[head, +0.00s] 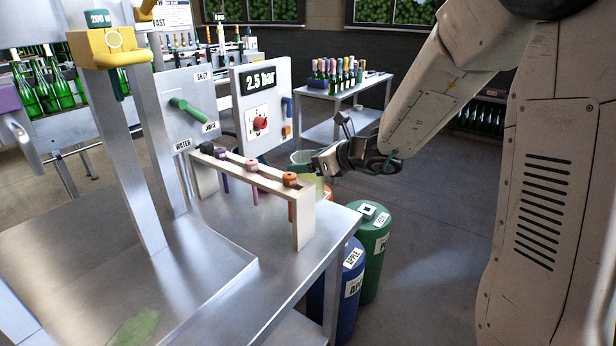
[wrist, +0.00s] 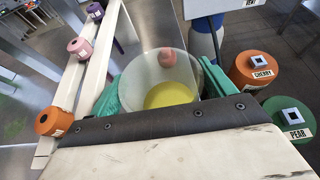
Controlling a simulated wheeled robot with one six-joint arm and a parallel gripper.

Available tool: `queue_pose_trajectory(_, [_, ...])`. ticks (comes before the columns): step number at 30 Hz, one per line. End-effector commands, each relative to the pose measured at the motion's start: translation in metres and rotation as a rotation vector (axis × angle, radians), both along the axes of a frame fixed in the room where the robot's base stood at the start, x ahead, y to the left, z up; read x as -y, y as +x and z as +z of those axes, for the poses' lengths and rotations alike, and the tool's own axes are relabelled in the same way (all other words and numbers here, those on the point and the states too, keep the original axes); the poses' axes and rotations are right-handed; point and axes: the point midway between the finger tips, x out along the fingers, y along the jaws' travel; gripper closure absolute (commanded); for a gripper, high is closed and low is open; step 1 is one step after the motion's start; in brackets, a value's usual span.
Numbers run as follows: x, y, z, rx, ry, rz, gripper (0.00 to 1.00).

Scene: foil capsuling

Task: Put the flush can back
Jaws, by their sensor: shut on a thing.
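The flush can (wrist: 160,75) is a pale, see-through round vessel with yellow liquid low inside. In the wrist view it sits between the green pads of my gripper (wrist: 165,88), which is shut on it. In the head view my gripper (head: 325,162) holds the can (head: 302,157) in the air beyond the right end of the steel table (head: 240,250), behind the wooden rack. My gripper partly hides the can there. A small red-pink round thing shows within the can's outline; I cannot tell whether it is inside or behind.
The rack (head: 303,225) holds several coloured nozzles at the table edge, close to the can. A green drum (head: 373,262) and a blue APPLE drum (head: 352,285) stand below. The CHERRY (wrist: 258,70) and PEAR (wrist: 290,118) drums are right of my gripper.

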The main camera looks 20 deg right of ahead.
Motion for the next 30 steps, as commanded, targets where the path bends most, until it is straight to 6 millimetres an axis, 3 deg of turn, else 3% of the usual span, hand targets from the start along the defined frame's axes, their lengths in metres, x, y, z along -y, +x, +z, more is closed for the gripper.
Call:
queue_pose_trajectory(7, [0.001, 0.0, -0.034, -0.004, 0.002, -0.002, 0.63])
queue_pose_trajectory(20, [0.0, 0.0, -0.04, 0.0, 0.0, -0.001, 0.63])
queue_pose_trajectory(21, [0.0, 0.0, -0.04, 0.0, 0.0, -0.001, 0.1])
queue_pose_trajectory(22, [0.0, 0.0, -0.04, 0.0, 0.0, -0.001, 0.01])
queue_pose_trajectory(30, [0.001, 0.0, -0.038, 0.0, 0.0, -0.001, 0.0])
